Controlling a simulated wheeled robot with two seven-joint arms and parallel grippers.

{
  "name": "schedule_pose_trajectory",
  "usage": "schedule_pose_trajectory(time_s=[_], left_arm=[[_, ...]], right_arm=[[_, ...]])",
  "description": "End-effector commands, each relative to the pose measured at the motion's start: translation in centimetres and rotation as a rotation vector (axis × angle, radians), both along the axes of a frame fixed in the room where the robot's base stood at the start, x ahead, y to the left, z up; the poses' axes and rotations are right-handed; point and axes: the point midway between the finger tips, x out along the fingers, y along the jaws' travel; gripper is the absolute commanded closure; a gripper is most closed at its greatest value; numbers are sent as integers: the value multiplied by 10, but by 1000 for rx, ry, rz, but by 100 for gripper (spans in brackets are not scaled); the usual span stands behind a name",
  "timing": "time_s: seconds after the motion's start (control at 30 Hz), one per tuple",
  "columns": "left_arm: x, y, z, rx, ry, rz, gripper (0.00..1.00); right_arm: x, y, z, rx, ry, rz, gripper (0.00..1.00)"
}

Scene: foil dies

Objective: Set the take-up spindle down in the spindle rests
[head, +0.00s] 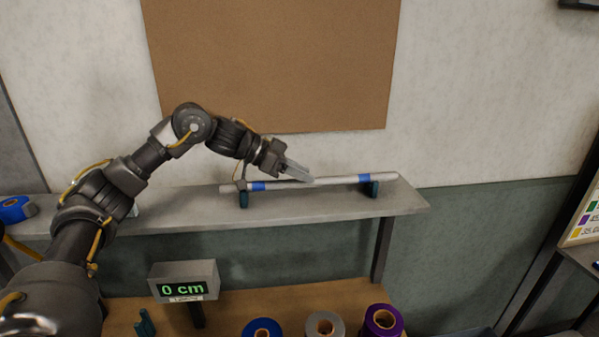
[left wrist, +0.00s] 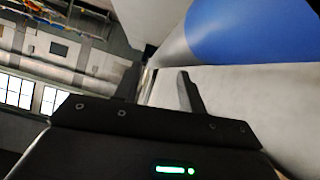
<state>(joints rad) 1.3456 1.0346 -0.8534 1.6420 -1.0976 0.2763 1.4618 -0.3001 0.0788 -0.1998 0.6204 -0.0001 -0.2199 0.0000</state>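The take-up spindle (head: 325,182), a light grey bar with two blue bands, lies level along the wall shelf on two teal supports (head: 243,199) (head: 371,189). My left gripper (head: 308,177) reaches in from the left, its fingertips close to the middle of the bar; whether they touch it I cannot tell. In the left wrist view the fingers (left wrist: 158,82) are apart with nothing clearly between them, and the spindle's blue band (left wrist: 245,32) shows large beyond them. A teal rest (head: 144,323) stands on the bench at the lower left. My right gripper is out of view.
The grey shelf (head: 330,209) holds a blue roll (head: 14,209) at far left. Below, the brown bench (head: 235,310) carries a "0 cm" display (head: 184,281) and blue (head: 262,330), silver (head: 325,327) and purple (head: 383,322) rolls. A cork board (head: 270,60) hangs behind.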

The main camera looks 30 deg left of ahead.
Motion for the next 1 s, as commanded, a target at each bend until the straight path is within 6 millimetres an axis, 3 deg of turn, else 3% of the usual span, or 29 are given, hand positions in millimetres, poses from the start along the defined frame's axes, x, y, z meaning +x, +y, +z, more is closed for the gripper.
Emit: schedule_pose_trajectory(time_s=[0.03,0.37,0.53,0.7,1.0], left_arm=[[-4,-3,-19,11,39,-8,53],[-6,0,-20,12,40,-7,53],[-17,18,-8,11,31,-2,53],[-33,43,18,5,15,2,53],[-52,72,49,0,2,2,53]], right_arm=[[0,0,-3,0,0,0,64],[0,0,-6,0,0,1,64],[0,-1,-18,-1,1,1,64],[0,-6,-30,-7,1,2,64],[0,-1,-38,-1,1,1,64]])
